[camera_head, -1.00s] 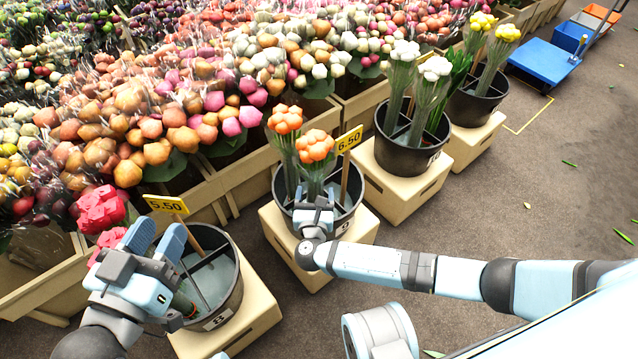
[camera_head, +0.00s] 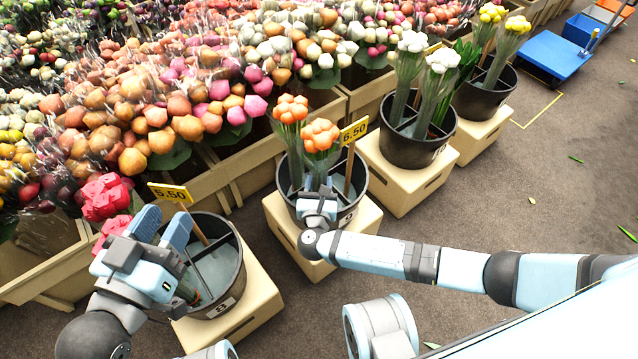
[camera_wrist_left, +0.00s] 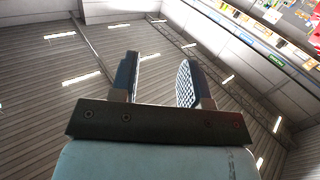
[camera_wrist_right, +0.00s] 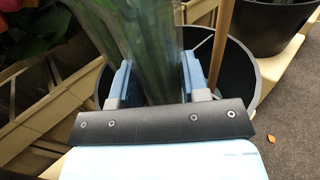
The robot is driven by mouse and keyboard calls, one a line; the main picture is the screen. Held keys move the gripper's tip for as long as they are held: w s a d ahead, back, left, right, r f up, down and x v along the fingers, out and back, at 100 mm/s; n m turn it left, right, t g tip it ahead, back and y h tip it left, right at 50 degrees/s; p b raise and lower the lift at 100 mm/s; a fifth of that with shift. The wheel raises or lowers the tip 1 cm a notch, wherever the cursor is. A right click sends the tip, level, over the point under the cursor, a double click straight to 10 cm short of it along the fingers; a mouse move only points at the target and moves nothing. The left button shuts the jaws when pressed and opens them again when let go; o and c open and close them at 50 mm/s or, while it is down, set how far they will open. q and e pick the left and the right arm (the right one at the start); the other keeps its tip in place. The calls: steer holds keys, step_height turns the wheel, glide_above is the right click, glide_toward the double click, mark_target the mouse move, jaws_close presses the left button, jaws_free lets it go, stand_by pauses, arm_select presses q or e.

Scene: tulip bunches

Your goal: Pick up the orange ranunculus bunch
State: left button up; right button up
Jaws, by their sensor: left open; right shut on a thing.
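Two orange ranunculus bunches stand in the middle black bucket (camera_head: 352,208). The nearer bunch (camera_head: 321,136) is in front of the farther bunch (camera_head: 290,110). My right gripper (camera_head: 318,190) reaches over the bucket's near side and is shut on the nearer bunch's stems. In the right wrist view the wrapped stems (camera_wrist_right: 143,45) run between its fingers (camera_wrist_right: 152,85). My left gripper (camera_head: 160,228) is open beside the front left bucket (camera_head: 222,270). In the left wrist view its fingers (camera_wrist_left: 158,80) are apart with nothing between them.
Red flowers (camera_head: 105,198) show behind my left gripper. A yellow price sign (camera_head: 354,130) stands in the middle bucket. A bucket with white flowers (camera_head: 418,148) is to the right on a cream crate (camera_head: 408,183). Dense flower displays fill the back; the floor at right is mostly clear.

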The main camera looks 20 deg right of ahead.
mark_target(317, 139)
step_height(317, 139, up, 8)
steer(key=p, duration=0.4)
steer(key=shift+r, duration=0.1)
step_height(317, 139, up, 12)
steer(key=p, duration=0.5)
steer(key=shift+f, duration=0.2)
arm_select(q)
step_height(317, 139, up, 9)
steer(key=s+n+t, duration=0.1)
steer(key=n+t, duration=0.1)
steer(key=t, duration=0.1)
steer(key=shift+s+r+n, duration=0.2)
steer(key=shift+s+n, duration=0.1)
steer(key=shift+s, duration=0.05)
arm_select(e)
steer(key=shift+a, duration=0.1)
